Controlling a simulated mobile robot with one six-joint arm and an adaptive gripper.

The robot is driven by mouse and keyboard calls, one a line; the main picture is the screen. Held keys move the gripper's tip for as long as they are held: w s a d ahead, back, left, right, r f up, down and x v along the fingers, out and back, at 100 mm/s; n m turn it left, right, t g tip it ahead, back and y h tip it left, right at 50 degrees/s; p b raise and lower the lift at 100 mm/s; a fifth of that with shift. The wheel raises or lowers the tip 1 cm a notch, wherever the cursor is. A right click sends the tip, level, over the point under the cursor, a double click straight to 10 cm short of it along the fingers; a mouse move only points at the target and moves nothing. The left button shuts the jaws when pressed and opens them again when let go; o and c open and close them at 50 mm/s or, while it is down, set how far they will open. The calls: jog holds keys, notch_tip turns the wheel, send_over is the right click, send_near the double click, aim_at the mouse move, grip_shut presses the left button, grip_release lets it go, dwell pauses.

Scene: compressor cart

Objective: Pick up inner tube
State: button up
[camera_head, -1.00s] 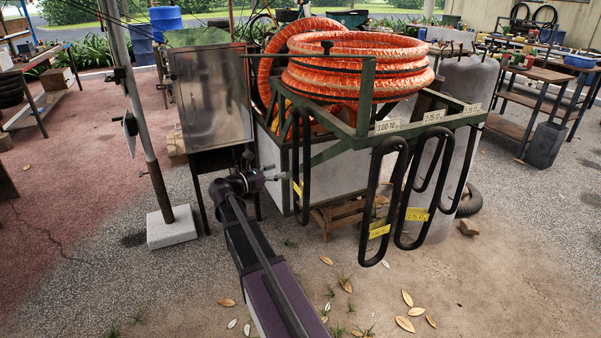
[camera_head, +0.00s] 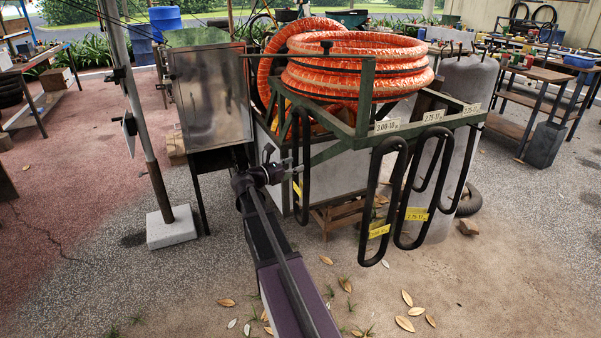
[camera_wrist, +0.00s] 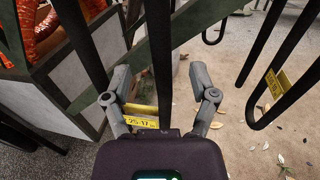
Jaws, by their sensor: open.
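Black inner tubes hang as long loops from a green rack. The nearest tube to my gripper (camera_head: 292,170) is the left one (camera_head: 306,180), with a yellow tag low on it. My gripper is open and empty, just left of this tube. In the wrist view, one dark strand (camera_wrist: 159,60) runs down between the spread fingers of my gripper (camera_wrist: 160,78). Another strand (camera_wrist: 82,42) passes behind the left finger. A yellow tag (camera_wrist: 140,122) shows low between the fingers. Whether either finger touches the tube I cannot tell.
More tubes (camera_head: 370,195) with yellow tags hang to the right. Orange hose coils (camera_head: 350,65) lie on top of the cart. A metal cabinet (camera_head: 210,95) stands left of the cart, and a pole on a white block (camera_head: 171,228) further left. The ground in front is open, with leaves.

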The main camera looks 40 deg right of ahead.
aim_at(306, 159)
jog(key=shift+d+r, duration=0.15)
jog(key=shift+d, duration=2.45)
grip_shut()
